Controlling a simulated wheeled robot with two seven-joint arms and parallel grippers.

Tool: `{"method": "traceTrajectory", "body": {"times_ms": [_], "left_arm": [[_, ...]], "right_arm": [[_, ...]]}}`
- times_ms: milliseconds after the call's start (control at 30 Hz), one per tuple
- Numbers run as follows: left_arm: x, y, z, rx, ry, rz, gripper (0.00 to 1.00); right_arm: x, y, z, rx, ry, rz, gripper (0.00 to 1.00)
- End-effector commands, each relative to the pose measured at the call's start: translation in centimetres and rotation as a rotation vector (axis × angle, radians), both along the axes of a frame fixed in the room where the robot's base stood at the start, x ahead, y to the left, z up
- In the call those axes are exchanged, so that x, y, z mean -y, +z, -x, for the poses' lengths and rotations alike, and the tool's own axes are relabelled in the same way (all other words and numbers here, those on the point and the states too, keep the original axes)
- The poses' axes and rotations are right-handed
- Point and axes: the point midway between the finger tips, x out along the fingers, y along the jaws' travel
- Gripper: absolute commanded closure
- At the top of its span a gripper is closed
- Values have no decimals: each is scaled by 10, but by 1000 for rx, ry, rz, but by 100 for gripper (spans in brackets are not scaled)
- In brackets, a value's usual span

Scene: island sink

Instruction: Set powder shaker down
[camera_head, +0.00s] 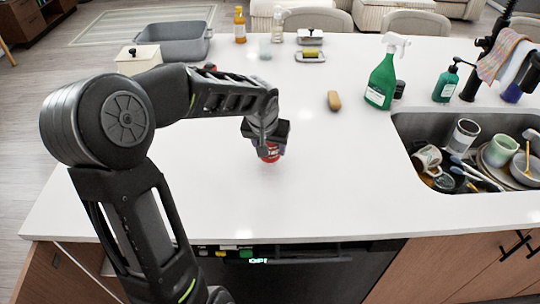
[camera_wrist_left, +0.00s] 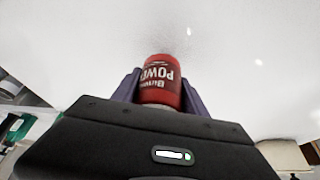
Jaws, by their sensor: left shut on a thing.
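The powder shaker (camera_head: 270,154) is a small red can with white lettering. My left gripper (camera_head: 268,146) is shut on it, over the white countertop (camera_head: 330,180) left of the sink. In the left wrist view the red shaker (camera_wrist_left: 160,82) sits between the two purple-grey fingers of my left gripper (camera_wrist_left: 161,92), with its printed label toward the camera. The shaker's lower end is at or very near the counter surface; I cannot tell whether it touches. Its upper part is hidden by the gripper in the head view. My right gripper is not in view.
A green spray bottle (camera_head: 381,82), a brown sponge-like piece (camera_head: 334,100) and a green soap bottle (camera_head: 445,84) stand right of the shaker. The sink (camera_head: 405,125) holds dirty dishes. A grey basin (camera_head: 183,44) and a cream box (camera_head: 138,60) are at the back left. Counter around the shaker is clear.

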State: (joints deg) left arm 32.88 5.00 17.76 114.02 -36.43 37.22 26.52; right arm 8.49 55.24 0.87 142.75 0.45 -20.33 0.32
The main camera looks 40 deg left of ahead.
Motion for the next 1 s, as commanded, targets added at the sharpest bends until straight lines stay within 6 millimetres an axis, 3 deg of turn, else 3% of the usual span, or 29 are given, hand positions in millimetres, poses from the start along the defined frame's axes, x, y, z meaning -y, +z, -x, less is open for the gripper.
{"method": "traceTrajectory", "body": {"times_ms": [300,700,733,1000], "left_arm": [[1,-36,0,-2,0,2,96],[0,-41,0,0,0,1,96],[0,-41,0,-1,0,1,48],[0,-40,0,-1,0,1,27]], "right_arm": [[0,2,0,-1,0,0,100],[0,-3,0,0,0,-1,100],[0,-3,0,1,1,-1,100],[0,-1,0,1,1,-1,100]]}}
